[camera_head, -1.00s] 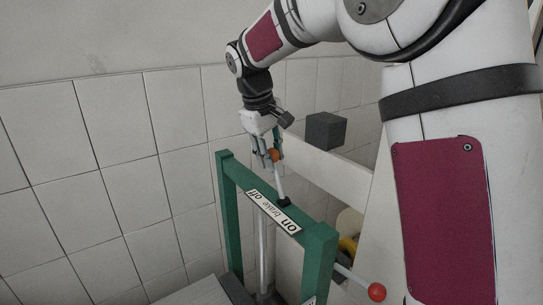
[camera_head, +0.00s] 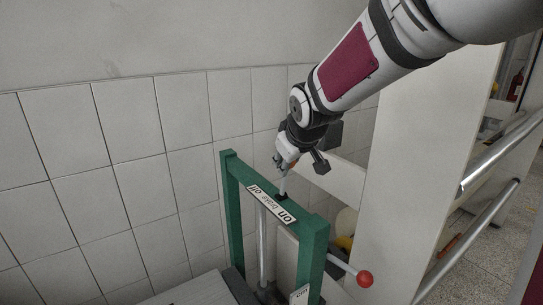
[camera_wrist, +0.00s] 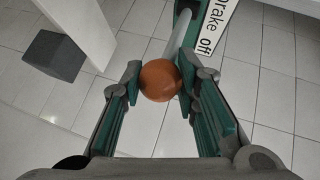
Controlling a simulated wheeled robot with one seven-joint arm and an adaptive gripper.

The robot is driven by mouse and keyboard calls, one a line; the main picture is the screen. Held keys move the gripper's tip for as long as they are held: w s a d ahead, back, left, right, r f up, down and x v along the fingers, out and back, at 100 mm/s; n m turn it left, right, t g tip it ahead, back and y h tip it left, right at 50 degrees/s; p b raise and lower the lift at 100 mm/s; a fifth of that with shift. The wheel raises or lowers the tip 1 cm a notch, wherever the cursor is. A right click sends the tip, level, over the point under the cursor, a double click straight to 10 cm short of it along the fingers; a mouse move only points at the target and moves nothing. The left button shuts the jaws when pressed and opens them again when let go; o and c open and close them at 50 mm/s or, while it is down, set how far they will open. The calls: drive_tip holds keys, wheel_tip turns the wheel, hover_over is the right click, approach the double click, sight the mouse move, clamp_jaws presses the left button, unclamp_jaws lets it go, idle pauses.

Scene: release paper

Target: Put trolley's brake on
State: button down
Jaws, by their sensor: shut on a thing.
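The trolley's green frame (camera_head: 313,255) stands in the middle of the head view. A label plate reading "on brake off" (camera_head: 270,204) lies along its top bar, with "off" at the left, far end and "on" at the right, near end. A thin grey brake lever (camera_head: 283,187) rises from the bar and leans slightly right. My gripper (camera_head: 288,164) is shut on the lever's orange knob (camera_wrist: 160,80). In the wrist view both fingers touch the knob's sides, and the lever runs up from it. In the head view the gripper mostly hides the knob.
A second lever with a red knob (camera_head: 365,279) sticks out right of the frame. A dark grey box (camera_wrist: 54,55) sits behind the gripper. The tiled wall (camera_head: 130,120) is close on the left. Metal rails (camera_head: 500,150) stand at the right.

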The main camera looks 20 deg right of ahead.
drive_tip(key=shift+s+d+f, duration=0.1)
drive_tip(key=shift+s+f, duration=0.2)
drive_tip(key=shift+s, duration=0.2)
drive_tip(key=shift+s+d+f, duration=0.1)
drive_tip(key=shift+s+f, duration=0.15)
drive_tip(key=shift+s, duration=0.25)
drive_tip(key=shift+w+f, duration=0.1)
drive_tip(key=shift+f, duration=0.05)
idle(0.3)
drive_tip(key=c, duration=1.2)
unclamp_jaws()
drive_tip(key=shift+r, duration=0.2)
drive_tip(key=shift+w, duration=0.1)
drive_tip(key=shift+s+r, duration=0.2)
drive_tip(key=shift+r, duration=0.2)
drive_tip(key=v, duration=1.1)
